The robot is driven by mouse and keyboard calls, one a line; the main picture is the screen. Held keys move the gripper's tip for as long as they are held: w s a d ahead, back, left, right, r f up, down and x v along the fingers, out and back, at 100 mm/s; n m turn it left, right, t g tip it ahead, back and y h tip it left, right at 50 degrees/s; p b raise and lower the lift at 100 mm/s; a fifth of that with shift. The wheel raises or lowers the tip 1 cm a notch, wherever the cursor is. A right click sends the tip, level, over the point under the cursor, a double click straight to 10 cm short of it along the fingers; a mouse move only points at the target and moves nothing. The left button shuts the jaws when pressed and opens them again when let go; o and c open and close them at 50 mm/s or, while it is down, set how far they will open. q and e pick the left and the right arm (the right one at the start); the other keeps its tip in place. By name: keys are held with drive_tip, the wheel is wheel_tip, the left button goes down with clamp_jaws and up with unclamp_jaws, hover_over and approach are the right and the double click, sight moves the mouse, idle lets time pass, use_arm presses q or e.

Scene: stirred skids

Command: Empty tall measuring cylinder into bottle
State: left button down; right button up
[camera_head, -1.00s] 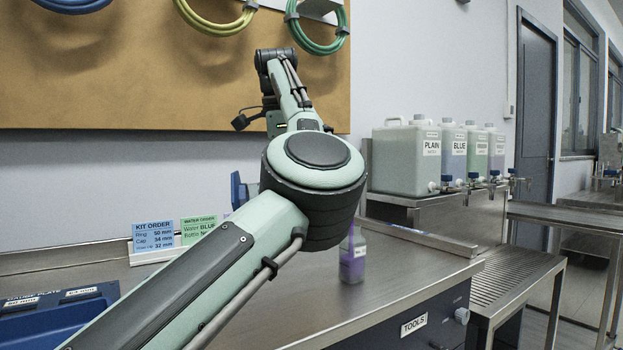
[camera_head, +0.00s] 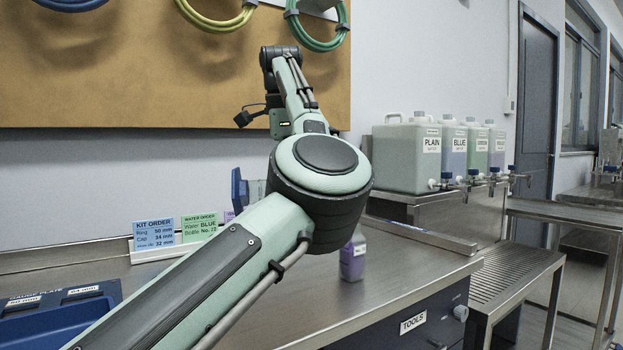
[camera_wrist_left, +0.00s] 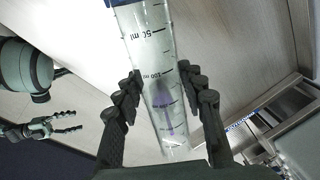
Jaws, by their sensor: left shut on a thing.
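The clear measuring cylinder (camera_wrist_left: 151,45) with millilitre marks shows in the left wrist view, its blue end at the top edge. My left gripper (camera_wrist_left: 160,75) is shut on it, one finger on each side. A purple patch shows in or through its lower part; I cannot tell which. In the head view a bottle (camera_head: 353,262) with purple contents and a pale label stands upright on the steel bench, its top partly behind my left arm. My right gripper (camera_wrist_left: 68,122) is open and empty at the left of the wrist view.
Water containers (camera_head: 407,160) stand on a raised steel shelf at the right. Order cards (camera_head: 153,232) stand at the back of the bench, and a blue gauge tray (camera_head: 60,312) lies at front left. Bench right of the bottle is clear.

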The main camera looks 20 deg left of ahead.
idle(0.4)
use_arm(q)
drive_tip(key=shift+p, duration=0.5)
drive_tip(key=shift+r, duration=0.1)
idle(0.3)
drive_tip(key=shift+d+y+p, duration=0.1)
drive_tip(key=shift+y+p, duration=0.3)
drive_tip(key=shift+p, duration=0.15)
idle(0.3)
drive_tip(key=shift+w+r+g+p, duration=0.1)
drive_tip(key=shift+r+g+p, duration=0.15)
drive_tip(key=shift+p, duration=0.2)
drive_tip(key=shift+f, duration=0.15)
idle(0.3)
